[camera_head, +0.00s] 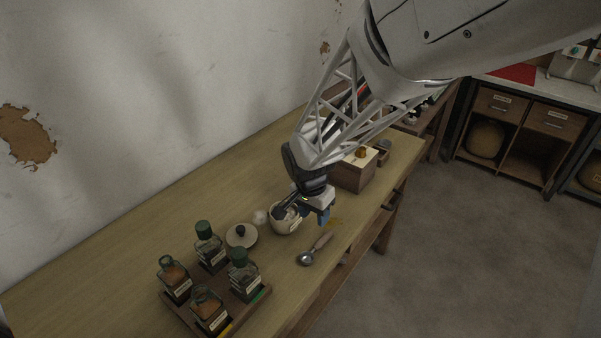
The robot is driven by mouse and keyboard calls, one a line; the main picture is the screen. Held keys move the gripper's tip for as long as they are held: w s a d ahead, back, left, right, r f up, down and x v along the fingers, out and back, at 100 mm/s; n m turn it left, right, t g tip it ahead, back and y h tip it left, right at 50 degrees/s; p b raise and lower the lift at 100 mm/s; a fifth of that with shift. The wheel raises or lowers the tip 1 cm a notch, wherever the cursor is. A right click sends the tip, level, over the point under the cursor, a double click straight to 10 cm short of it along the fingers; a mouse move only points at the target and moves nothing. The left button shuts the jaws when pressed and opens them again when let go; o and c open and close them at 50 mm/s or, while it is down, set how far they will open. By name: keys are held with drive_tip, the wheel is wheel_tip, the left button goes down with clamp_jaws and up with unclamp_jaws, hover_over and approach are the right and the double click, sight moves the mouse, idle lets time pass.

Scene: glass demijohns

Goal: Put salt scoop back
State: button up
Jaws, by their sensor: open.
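The salt scoop (306,257) lies on the wooden table near its front edge, with a round metal bowl and a wooden handle pointing up and right. A cream pot (286,225), likely the salt pot, stands just behind and left of it, partly hidden by my gripper. A round lid with a dark knob (242,236) lies left of the pot. My gripper (304,213) is open and empty, over the pot's right side and behind the scoop. Its blue fingertip hangs near the handle's far end, apart from it as far as I can tell. The pot's inside is hidden.
A wooden tray (257,300) with several green-capped or brown-filled glass bottles stands at the front left. A small white ball (260,217) sits by the lid. A wooden box (353,177) stands right of my gripper. The table's left back is clear.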

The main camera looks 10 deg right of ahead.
drive_tip(key=s+d+r+n+t, duration=0.1)
drive_tip(key=s+d+r+n, duration=0.1)
drive_tip(key=s+r, duration=0.4)
drive_tip(key=s+d+r+n, duration=0.2)
drive_tip(key=s+r+n, duration=0.2)
drive_tip(key=s+r, duration=0.2)
drive_tip(key=s+d+r+n+t+y, duration=0.1)
drive_tip(key=s+d+r+n, duration=0.1)
drive_tip(key=s+r, duration=0.4)
drive_tip(key=s+d, duration=0.1)
drive_tip(key=s, duration=0.2)
drive_tip(key=shift+r+n+t, duration=0.3)
drive_tip(key=shift+n, duration=0.1)
